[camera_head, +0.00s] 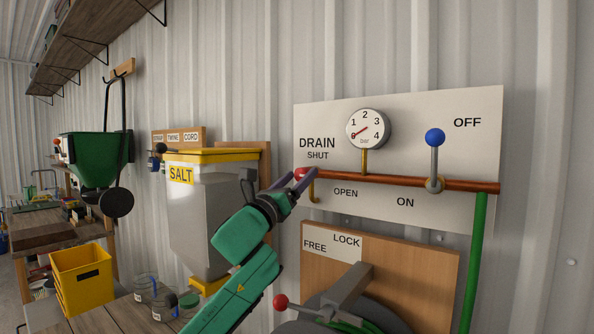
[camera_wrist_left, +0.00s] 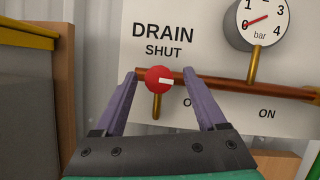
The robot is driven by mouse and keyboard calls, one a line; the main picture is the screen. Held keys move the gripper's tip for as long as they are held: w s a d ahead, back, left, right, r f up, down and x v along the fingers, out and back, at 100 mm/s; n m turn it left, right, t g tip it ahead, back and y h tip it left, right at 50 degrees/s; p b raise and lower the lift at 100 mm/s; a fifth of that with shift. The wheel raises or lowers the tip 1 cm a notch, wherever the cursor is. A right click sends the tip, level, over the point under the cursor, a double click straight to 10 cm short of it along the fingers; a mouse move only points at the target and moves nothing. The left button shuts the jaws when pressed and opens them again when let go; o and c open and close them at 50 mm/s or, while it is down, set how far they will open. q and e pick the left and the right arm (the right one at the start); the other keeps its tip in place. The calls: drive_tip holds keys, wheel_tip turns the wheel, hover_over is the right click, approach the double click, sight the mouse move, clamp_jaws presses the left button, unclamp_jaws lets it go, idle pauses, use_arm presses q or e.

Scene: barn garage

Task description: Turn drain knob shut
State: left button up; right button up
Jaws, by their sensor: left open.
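The red drain knob (camera_head: 306,174) sits at the left end of the copper pipe on the white panel, below the words DRAIN and SHUT. In the left wrist view the knob (camera_wrist_left: 154,77) is round, with a white mark on its face pointing right. The word OPEN is at its lower right, partly hidden in that view. My left gripper (camera_head: 297,182) is open in front of the panel. In the wrist view its purple fingers (camera_wrist_left: 160,82) stand on either side of the knob, with visible gaps. My right gripper is not in view.
A gauge (camera_head: 368,130) and a blue-ball lever (camera_head: 435,138) sit right along the pipe. A salt bin (camera_head: 210,215) stands left of my arm. Below are a FREE/LOCK board (camera_head: 425,275) and a red-ball lever (camera_head: 281,301). Jars and a yellow crate (camera_head: 82,283) stand lower left.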

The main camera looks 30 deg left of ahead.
use_arm(q)
drive_tip(key=shift+f, duration=0.1)
drive_tip(key=shift+c, duration=0.5)
drive_tip(key=shift+w, duration=0.1)
clamp_jaws()
